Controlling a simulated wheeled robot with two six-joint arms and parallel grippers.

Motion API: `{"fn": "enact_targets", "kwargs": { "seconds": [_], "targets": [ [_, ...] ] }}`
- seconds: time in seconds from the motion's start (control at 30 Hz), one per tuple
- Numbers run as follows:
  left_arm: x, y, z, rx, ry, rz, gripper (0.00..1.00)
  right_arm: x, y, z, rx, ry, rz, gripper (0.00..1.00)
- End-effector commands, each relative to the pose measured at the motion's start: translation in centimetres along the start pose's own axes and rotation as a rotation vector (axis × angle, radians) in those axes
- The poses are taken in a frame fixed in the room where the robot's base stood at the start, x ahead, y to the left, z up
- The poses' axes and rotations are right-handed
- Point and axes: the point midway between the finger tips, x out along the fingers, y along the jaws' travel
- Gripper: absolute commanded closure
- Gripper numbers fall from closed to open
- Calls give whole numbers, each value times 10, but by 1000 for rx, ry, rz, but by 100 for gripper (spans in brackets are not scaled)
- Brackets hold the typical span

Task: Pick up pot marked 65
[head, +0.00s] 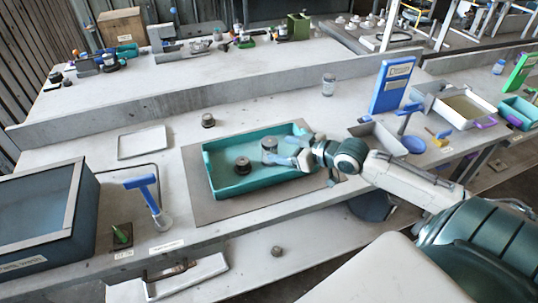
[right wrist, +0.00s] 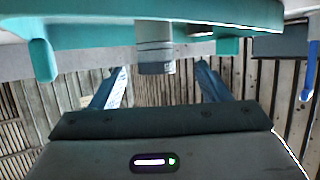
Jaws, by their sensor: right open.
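A grey pot (head: 269,145) stands in the teal tray (head: 226,188), toward its right end. A darker, wider pot (head: 243,166) stands to its left in the same tray. My right gripper (head: 280,150) is open, its blue fingers close to the right side of the grey pot. In the right wrist view, the grey pot (right wrist: 154,42) shows between and beyond the two spread fingers (right wrist: 160,78). It carries small dark marks near one end, too small to read surely. Whether a finger touches it I cannot tell. My left gripper is not in view.
Another dark pot (head: 208,120) stands on the bench behind the tray, and a small one (head: 277,251) lies on the lower shelf. A glass jar (head: 328,85), a blue stand (head: 391,86) and a blue-lidded bin (head: 40,215) are around. The bench left of the tray has free room.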

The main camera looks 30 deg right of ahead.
Motion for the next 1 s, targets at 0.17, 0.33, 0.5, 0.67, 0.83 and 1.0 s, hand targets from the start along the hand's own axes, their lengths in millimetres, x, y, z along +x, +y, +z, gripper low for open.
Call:
{"fn": "enact_targets", "kwargs": {
  "seconds": [0.17,0.33,0.5,0.67,0.83,1.0],
  "targets": [
    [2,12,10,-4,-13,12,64,17,2,0,4,2,6,30],
    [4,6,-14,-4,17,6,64,25,1,0,3,-1,2,30],
    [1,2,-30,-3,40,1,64,31,2,1,4,0,3,30],
    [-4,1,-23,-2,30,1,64,48,5,3,8,0,3,30],
    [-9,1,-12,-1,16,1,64,67,6,5,5,0,3,30],
    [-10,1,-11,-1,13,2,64,77,6,6,1,-1,2,30]
  ]
}}
